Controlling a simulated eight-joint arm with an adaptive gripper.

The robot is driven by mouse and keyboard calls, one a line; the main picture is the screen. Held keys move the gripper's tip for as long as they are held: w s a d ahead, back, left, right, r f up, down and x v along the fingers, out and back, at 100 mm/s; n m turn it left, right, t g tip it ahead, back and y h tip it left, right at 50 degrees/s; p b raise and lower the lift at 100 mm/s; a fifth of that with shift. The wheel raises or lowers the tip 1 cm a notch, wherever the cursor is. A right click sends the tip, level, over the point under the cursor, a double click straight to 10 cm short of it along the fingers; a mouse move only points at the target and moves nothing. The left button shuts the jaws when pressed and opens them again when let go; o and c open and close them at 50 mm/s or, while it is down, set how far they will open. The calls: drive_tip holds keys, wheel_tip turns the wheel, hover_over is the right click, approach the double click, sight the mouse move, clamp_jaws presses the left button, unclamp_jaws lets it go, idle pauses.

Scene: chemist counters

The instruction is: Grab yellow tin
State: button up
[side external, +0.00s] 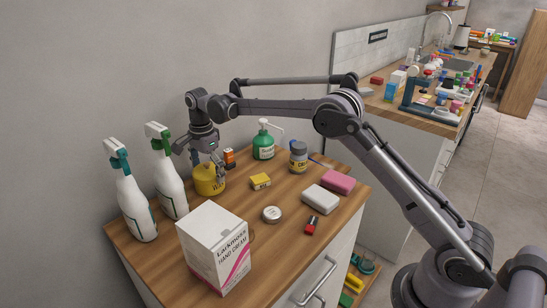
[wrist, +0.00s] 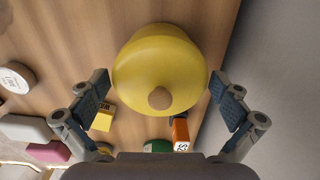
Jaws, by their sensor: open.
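The yellow tin (side external: 208,181) stands upright on the wooden counter, near the wall. It has dark lettering on its side. In the wrist view the yellow tin (wrist: 160,66) is seen from above as a rounded yellow shape with a brown spot near its lower edge. My gripper (side external: 208,166) is over the tin, pointing down. In the wrist view my gripper (wrist: 160,100) is open, with one finger on each side of the tin and a gap visible at the right finger. The tin's far side is hidden in the side view.
Two white spray bottles (side external: 135,205) and (side external: 168,182) stand left of the tin. An orange box (side external: 229,158) and a small yellow box (side external: 260,181) are close on its right. A green pump bottle (side external: 263,146) is behind. A hand cream box (side external: 214,249) stands in front.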

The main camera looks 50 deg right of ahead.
drive_tip(key=shift+f, duration=1.05)
drive_tip(key=c, duration=1.1)
drive_tip(key=shift+r, duration=0.15)
